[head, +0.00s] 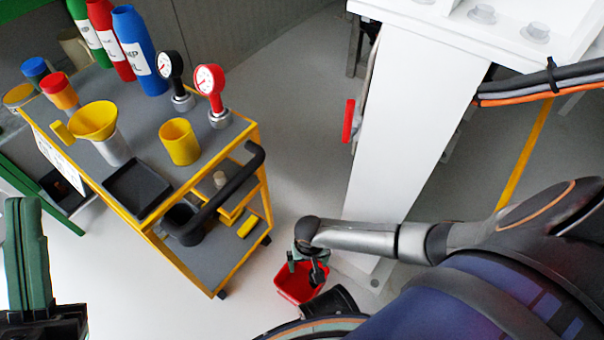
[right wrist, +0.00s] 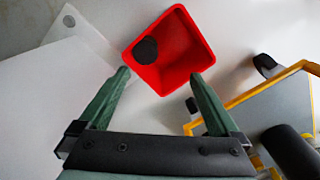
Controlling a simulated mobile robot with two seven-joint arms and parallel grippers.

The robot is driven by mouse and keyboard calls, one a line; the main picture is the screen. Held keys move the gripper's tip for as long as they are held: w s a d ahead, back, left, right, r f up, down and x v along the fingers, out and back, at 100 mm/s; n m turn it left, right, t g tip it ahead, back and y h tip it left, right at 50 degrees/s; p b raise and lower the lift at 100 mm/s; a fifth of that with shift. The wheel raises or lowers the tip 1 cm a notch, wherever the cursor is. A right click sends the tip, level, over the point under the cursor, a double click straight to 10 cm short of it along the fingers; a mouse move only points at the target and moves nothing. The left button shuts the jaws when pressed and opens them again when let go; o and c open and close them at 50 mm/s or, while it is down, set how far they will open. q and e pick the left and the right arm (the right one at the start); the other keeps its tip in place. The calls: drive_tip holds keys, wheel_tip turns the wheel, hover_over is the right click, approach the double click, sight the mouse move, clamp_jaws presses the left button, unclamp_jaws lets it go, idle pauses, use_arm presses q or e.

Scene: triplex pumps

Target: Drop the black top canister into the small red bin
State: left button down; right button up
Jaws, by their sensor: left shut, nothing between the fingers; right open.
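The small red bin (head: 293,287) stands on the floor below my right gripper (head: 309,262) in the head view. In the right wrist view the red bin (right wrist: 185,42) lies just beyond the fingertips. A dark round object (right wrist: 145,50), which looks like the black canister, shows within the bin's opening against its left inner side. I cannot tell whether it rests on the bottom. My right gripper is open, with its green fingers apart and nothing between them. My left gripper (head: 27,250) is shut and empty at the left edge, away from the bin.
A yellow-framed cart (head: 150,215) stands left of the bin. It carries bottles, two gauges (head: 209,88), a yellow cup (head: 180,142), a yellow funnel (head: 93,121) and a black tray (head: 137,188). A white pedestal (head: 400,130) stands behind the bin. The floor between is clear.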

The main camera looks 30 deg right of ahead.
use_arm(q)
wheel_tip(320, 180, up, 9)
drive_tip(key=a+p, duration=0.1)
drive_tip(key=p, duration=0.6)
drive_tip(key=shift+s+f+t, duration=0.15)
drive_tip(key=shift+s+t, duration=0.05)
drive_tip(key=shift+t, duration=0.1)
use_arm(e)
wheel_tip(320, 180, up, 12)
use_arm(q)
drive_tip(key=shift+f, duration=0.15)
